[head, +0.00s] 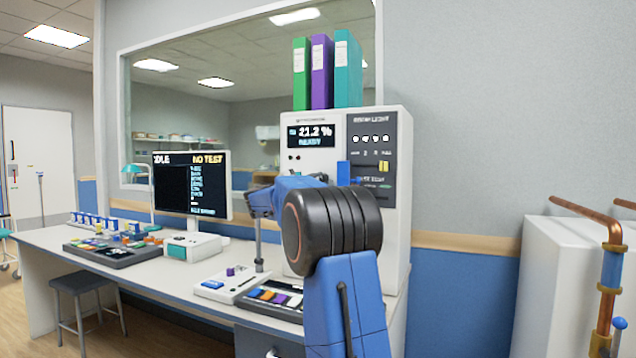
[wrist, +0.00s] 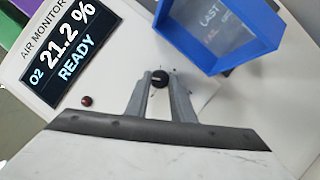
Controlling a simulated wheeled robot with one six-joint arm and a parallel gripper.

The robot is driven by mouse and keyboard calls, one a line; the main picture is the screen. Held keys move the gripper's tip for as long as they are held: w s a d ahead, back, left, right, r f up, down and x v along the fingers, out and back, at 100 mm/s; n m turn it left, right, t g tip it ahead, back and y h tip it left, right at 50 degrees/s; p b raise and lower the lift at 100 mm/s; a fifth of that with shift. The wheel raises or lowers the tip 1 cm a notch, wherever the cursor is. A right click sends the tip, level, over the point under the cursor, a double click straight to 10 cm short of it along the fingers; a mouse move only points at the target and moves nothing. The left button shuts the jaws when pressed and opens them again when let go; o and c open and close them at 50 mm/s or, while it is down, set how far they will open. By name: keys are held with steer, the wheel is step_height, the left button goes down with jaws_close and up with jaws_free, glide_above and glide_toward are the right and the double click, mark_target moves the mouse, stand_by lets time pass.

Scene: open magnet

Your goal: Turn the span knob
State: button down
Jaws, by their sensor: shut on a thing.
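The span knob (wrist: 159,78) is a small round black knob on the white front of the air monitor. In the wrist view it sits between the tips of my gripper (wrist: 161,83), whose two grey fingers are shut on it. The monitor's dark display (wrist: 72,52) reads O2 21.2 % READY. It also shows in the head view (head: 311,135), high on the tall white cabinet (head: 402,190). In the head view my own arm hides the knob and my gripper.
A blue open-fronted holder (wrist: 221,62) with a grey card juts out close to my right fingertip. A small red button or light (wrist: 87,101) lies left of the fingers. Below, the bench (head: 150,283) carries a monitor screen (head: 191,184) and trays.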

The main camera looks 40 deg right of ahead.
steer(key=shift+f, duration=0.1)
steer(key=c, duration=1.5)
jaws_free()
steer(key=shift+c, duration=0.2)
steer(key=shift+a, duration=0.15)
steer(key=v, duration=1.7)
steer(key=shift+a, duration=0.15)
